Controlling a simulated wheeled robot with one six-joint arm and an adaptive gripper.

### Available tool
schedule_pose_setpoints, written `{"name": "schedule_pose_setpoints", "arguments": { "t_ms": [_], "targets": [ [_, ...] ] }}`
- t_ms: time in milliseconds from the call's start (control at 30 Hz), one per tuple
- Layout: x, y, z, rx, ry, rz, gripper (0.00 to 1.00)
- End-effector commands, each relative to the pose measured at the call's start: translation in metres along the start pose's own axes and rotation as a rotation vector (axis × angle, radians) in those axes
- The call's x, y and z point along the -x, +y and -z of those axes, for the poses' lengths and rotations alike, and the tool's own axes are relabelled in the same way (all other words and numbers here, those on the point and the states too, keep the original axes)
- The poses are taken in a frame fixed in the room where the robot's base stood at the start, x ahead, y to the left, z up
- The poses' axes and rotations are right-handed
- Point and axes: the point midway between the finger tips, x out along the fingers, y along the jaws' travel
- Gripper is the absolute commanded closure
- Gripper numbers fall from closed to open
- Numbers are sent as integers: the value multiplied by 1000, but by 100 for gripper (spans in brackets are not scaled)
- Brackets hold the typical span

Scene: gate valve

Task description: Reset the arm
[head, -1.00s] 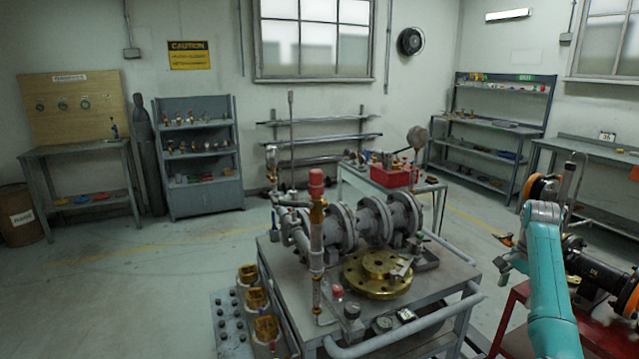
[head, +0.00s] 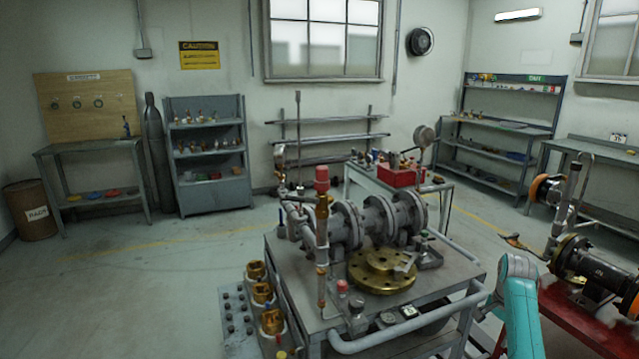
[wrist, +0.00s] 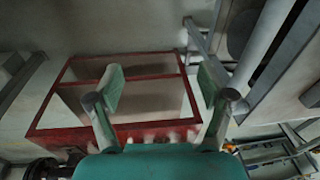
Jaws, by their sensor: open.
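My turquoise arm (head: 522,310) rises at the lower right of the head view, between the grey cart (head: 340,318) and the red stand (head: 565,325). My gripper cannot be made out in the head view. In the wrist view my gripper (wrist: 158,84) has its two fingers spread wide apart, with nothing between them. Behind the fingers is a red frame (wrist: 48,95) with pale panels, apart from them as far as I can see.
The cart carries a grey flanged pipe assembly (head: 345,222) and a brass flange (head: 382,272). A black pipe assembly with orange rings (head: 585,262) stands on the red stand, close to my arm. Open floor (head: 150,290) lies to the left.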

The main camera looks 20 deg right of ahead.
Motion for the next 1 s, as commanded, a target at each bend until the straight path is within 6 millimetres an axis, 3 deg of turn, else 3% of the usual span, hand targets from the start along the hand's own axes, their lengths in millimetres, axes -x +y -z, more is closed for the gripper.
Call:
{"name": "schedule_pose_setpoints", "arguments": {
  "t_ms": [33,200,500,700,1000],
  "targets": [
    [-20,1,-15,26,7,10,20],
    [-80,4,-65,124,59,70,20],
    [-158,28,-158,297,158,179,20],
    [-192,57,-220,410,224,251,20],
    [-211,114,-310,575,327,359,20]
  ]
}}
